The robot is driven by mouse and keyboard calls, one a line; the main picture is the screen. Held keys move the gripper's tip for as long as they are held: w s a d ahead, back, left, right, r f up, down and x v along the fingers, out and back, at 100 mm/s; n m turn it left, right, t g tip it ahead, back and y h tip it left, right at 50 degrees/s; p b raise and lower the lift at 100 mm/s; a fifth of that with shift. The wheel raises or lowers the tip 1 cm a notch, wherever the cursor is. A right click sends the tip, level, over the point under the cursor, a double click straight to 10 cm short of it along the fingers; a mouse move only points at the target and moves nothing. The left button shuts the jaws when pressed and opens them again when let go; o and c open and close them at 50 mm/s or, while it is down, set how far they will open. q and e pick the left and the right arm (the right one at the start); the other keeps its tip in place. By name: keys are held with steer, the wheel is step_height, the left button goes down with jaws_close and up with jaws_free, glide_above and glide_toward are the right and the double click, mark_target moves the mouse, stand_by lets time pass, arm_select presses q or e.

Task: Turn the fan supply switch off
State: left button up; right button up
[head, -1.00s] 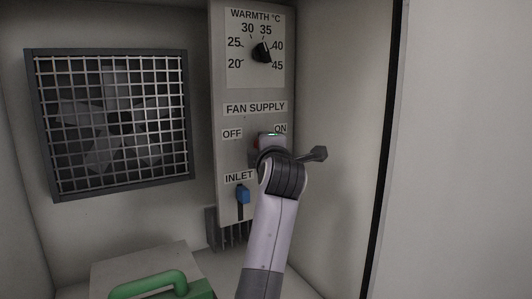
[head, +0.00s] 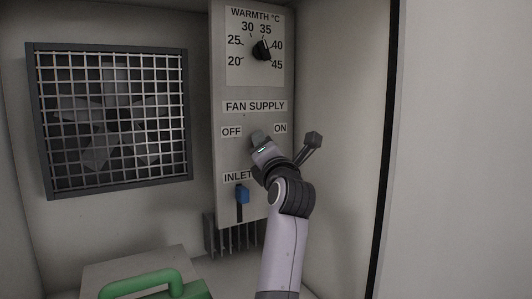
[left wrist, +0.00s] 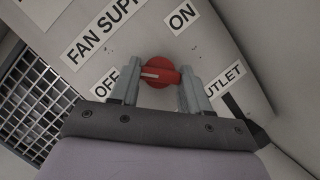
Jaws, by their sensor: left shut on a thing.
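The fan supply switch is a red round knob (left wrist: 158,72) with a raised grip bar and a white line, seen in the left wrist view. My left gripper (left wrist: 160,78) is shut on the bar, one finger at each end. The white line lies on the side facing the OFF label (left wrist: 105,82); the ON label (left wrist: 182,17) is at the upper right. In the head view my left gripper (head: 258,138) reaches the panel (head: 228,155) between OFF and ON, tilted to the upper left, and hides the knob. My right gripper is not in view.
Above is the warmth dial (head: 261,50); below is the blue inlet slider (head: 243,194). The fan (head: 110,120) sits behind a wire grille at the left. A grey box with a green handle (head: 150,284) stands at the lower left. The cabinet side wall (head: 345,130) bounds the right.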

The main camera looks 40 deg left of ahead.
arm_select(q)
steer(key=shift+f, duration=0.1)
stand_by(0.4)
steer(key=o, duration=1.1)
steer(key=shift+c, duration=0.2)
steer(key=v, duration=0.7)
steer(key=shift+b, duration=0.45)
steer(key=shift+d, duration=0.1)
